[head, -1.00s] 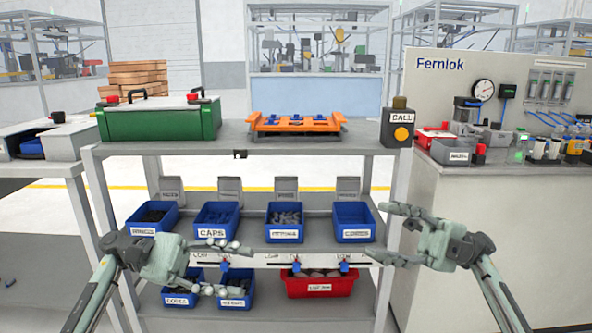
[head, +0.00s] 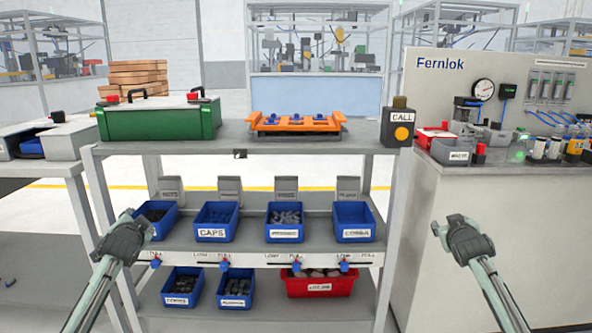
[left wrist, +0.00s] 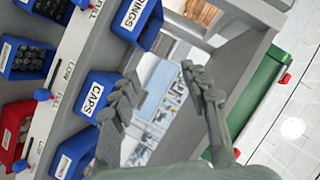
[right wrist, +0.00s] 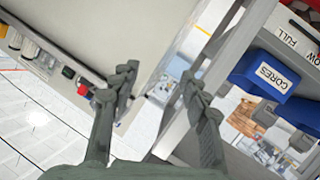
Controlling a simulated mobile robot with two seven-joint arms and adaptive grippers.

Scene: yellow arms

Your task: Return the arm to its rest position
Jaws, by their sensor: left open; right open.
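My left gripper (head: 136,224) is at the left of the head view, in front of the shelf's left side by the leftmost middle-shelf bin (head: 158,228). In the left wrist view its two fingers are spread with nothing between them (left wrist: 158,82). My right gripper (head: 449,224) is at the right, in front of the grey cabinet (head: 433,280). In the right wrist view its fingers are also spread and empty (right wrist: 158,80). Both forearms rise from the lower corners, well apart. Neither gripper visibly touches anything; the fingers look foreshortened in the head view.
The grey shelf (head: 262,262) stands ahead, with blue bins and a red bin (head: 322,284) on its lower levels. A green case (head: 160,119), an orange fixture (head: 296,123) and a call box (head: 398,125) stand on top. The space between my arms is free.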

